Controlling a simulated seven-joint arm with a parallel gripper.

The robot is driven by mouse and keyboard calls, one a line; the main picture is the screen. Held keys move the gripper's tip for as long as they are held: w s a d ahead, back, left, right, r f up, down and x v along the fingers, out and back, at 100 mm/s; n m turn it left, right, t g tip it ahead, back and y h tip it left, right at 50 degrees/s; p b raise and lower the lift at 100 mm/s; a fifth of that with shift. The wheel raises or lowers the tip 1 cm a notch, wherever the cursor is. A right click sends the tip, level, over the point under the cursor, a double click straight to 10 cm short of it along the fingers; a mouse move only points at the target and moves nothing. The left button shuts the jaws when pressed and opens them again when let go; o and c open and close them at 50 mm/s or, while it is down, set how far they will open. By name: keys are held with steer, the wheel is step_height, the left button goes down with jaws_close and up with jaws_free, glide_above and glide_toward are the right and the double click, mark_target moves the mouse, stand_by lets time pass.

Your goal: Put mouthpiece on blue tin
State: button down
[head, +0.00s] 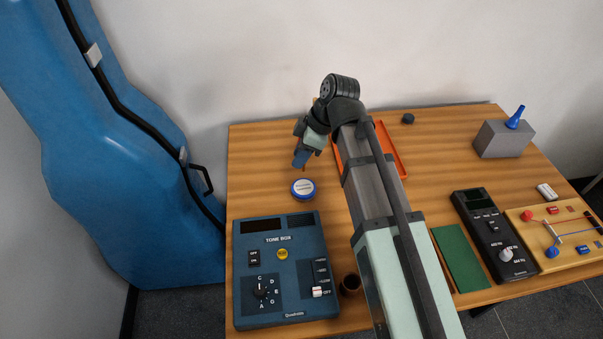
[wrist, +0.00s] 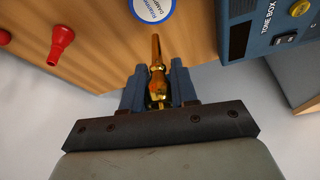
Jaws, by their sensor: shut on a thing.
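A gold mouthpiece (wrist: 155,50) is between the fingers of my gripper (wrist: 158,78) in the wrist view, its narrow end sticking out past the fingertips. The blue tin (head: 303,188), round with a white labelled lid, stands on the table behind the tone box in the head view. It also shows, partly cut off, at the top of the wrist view (wrist: 152,8). My gripper (head: 301,159) is above the table, beyond the tin and apart from it. The mouthpiece cannot be made out in the head view.
An orange tray (head: 398,152) is partly behind my arm. A red mouthpiece-shaped thing (wrist: 60,47) shows in the wrist view. A grey block (head: 502,139) stands far right.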

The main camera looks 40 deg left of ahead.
steer(key=shift+f, duration=3.3)
steer(key=shift+f, duration=0.15)
steer(key=c, duration=0.9)
jaws_free()
steer(key=v, duration=1.2)
